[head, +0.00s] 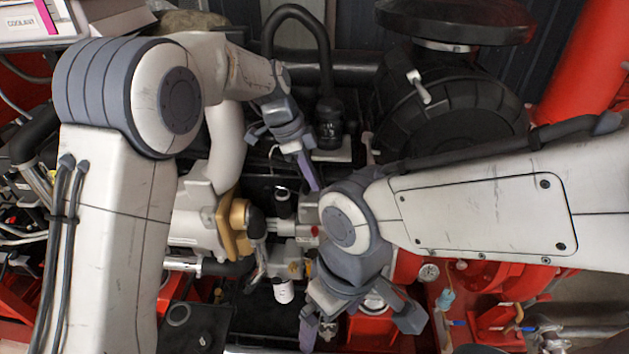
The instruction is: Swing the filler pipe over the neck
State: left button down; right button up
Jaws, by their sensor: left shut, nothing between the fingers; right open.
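A black curved pipe (324,60) arches at the top centre and runs down to a dark bottle-shaped part (329,122); it looks like the filler pipe, but I cannot be sure. I cannot tell for certain which part is the neck; a dark round opening (178,314) shows at the lower left. My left gripper (312,183) is shut and empty, its purple finger pointing down just left of and below the bottle-shaped part. My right gripper (358,328) is open and empty at the bottom centre, its fingers spread over the machinery. My arms hide much of the middle.
A large black round housing (455,115) stands at the upper right. A brass-coloured flange (232,228) and a small white cylinder (284,291) sit among fittings left of centre. A pressure gauge (428,272) and red pipework lie at the lower right. Free room is tight.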

pick_arm(q)
jog(key=shift+w+a+m, duration=0.1)
jog(key=shift+a+m, duration=0.2)
jog(key=shift+a, duration=0.2)
jog(key=shift+a+b, duration=0.45)
jog(key=shift+a, duration=0.4)
jog(key=shift+r, duration=0.1)
jog(key=p+v, duration=0.7)
jog(key=v, duration=0.3)
jog(key=shift+w, duration=0.3)
jog(key=shift+s+d, duration=0.1)
